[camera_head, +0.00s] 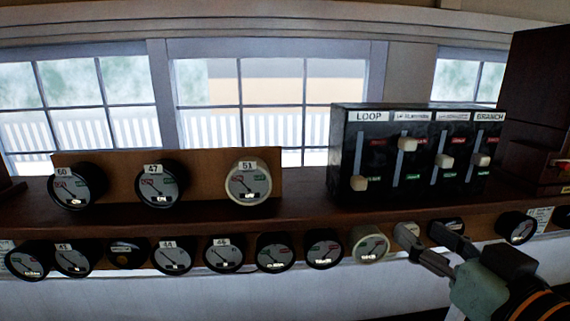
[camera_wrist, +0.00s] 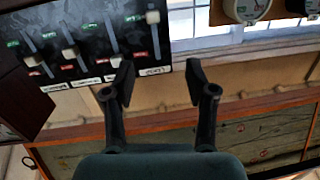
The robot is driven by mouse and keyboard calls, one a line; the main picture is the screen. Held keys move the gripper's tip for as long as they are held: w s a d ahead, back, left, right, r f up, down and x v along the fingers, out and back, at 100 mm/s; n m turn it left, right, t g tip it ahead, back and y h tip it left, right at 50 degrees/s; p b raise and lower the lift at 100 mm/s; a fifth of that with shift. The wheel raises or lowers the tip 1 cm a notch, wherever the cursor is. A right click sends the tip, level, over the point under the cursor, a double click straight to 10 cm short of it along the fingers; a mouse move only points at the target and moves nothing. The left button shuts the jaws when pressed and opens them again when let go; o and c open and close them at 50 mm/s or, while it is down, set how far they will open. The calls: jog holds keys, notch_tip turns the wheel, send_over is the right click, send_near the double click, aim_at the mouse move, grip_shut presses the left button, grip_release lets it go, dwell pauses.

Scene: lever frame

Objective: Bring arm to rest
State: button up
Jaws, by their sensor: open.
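My gripper (camera_head: 424,238) is at the lower right in the head view, in front of the lower row of dials. Its two fingers are spread apart with nothing between them. In the wrist view the open fingers (camera_wrist: 158,84) point towards the window and the shelf. They overlap the lower edge of the black slider box in that picture, but I see no grip on any knob.
The black slider box (camera_head: 345,135) stands on the wooden shelf (camera_head: 300,210), with LOOP and BRANCH at its ends. Its LOOP knob (camera_head: 358,183) is low. A board (camera_head: 110,190) carries dials 60, 47 and 51. Several dials line the shelf front.

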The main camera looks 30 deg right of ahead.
jog(key=w+a+f+n+g+y+p, duration=0.1)
jog(key=w+a+f, duration=0.2)
jog(key=a+f, duration=0.25)
jog(key=w+a+f+y, duration=0.2)
jog(key=w+a+f, duration=0.15)
jog(key=a, duration=0.35)
jog(key=w+a+f+n+g+y+p, duration=0.1)
jog(key=w+a+f, duration=0.1)
jog(key=a+f, duration=0.35)
jog(key=s+a+f+n+y, duration=0.1)
jog(key=s+a+f, duration=0.1)
jog(key=a+f, duration=0.3)
jog(key=s+a+f+n+g, duration=0.1)
jog(key=a+f, duration=0.4)
jog(key=a, duration=0.7)
jog(key=shift+s+n+y+p, duration=0.4)
jog(key=shift+s+p, duration=0.05)
jog(key=shift+s, duration=0.1)
